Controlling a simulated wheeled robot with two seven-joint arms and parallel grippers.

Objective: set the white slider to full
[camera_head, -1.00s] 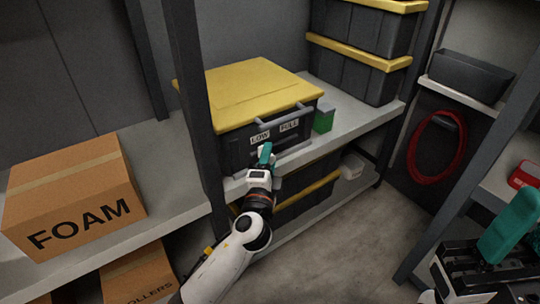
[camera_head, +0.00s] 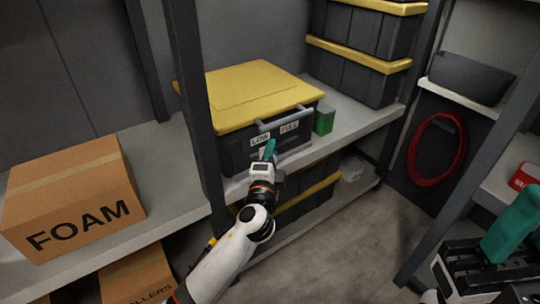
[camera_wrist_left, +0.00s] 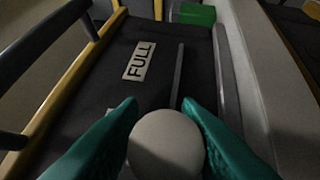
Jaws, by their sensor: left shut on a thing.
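The white slider (camera_wrist_left: 166,145) has a round pale knob in the left wrist view. My left gripper's teal fingers (camera_wrist_left: 160,112) stand on either side of the knob and are shut on it. A thin slot (camera_wrist_left: 178,75) runs from the knob up past the FULL label (camera_wrist_left: 140,60). In the head view my left gripper (camera_head: 268,152) is at the front of the yellow-lidded dark box, just under the LOW label (camera_head: 260,138) and left of the FULL label (camera_head: 290,127); it hides the knob there. My right gripper (camera_head: 510,228) shows in part at the lower right.
The dark box has a yellow lid (camera_head: 255,88) and a grey bar handle (camera_head: 285,117) in front. A green block (camera_head: 324,120) stands right of it on the shelf. A dark shelf post (camera_head: 192,100) rises left of the box. A FOAM carton (camera_head: 75,195) is at left.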

